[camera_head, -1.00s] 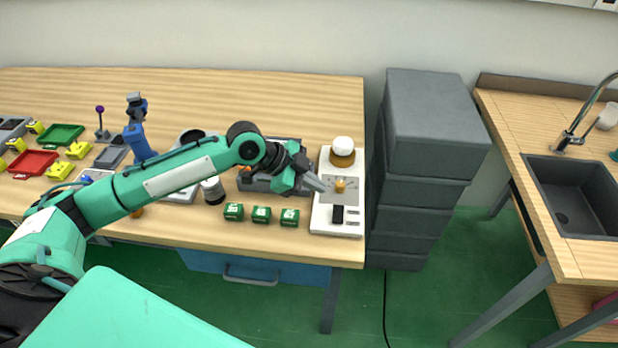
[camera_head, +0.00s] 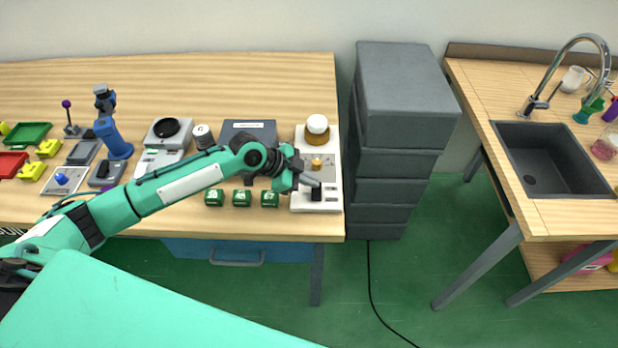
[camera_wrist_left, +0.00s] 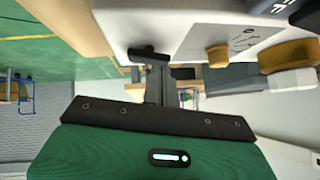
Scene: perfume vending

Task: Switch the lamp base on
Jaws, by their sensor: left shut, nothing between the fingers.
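The lamp base (camera_head: 331,163) is a white slab near the table's right end. It carries a black switch (camera_head: 317,194) at its near end, an orange knob (camera_head: 317,164) on a grey panel, and an amber part with a white top (camera_head: 317,126) at its far end. My left gripper (camera_head: 317,184) is shut and empty, its tips at the black switch and partly covering it. The wrist view shows the white base (camera_wrist_left: 185,30) and my shut fingers (camera_wrist_left: 155,68) by a black piece; I cannot tell whether they touch. The switch's on or off state is unclear.
Several green boxes (camera_head: 242,198) stand left of the base along the front edge. A dark grey box (camera_head: 249,130) lies behind my wrist. A tall stack of grey drawers (camera_head: 400,105) stands close on the right. A sink counter (camera_head: 490,85) is farther right.

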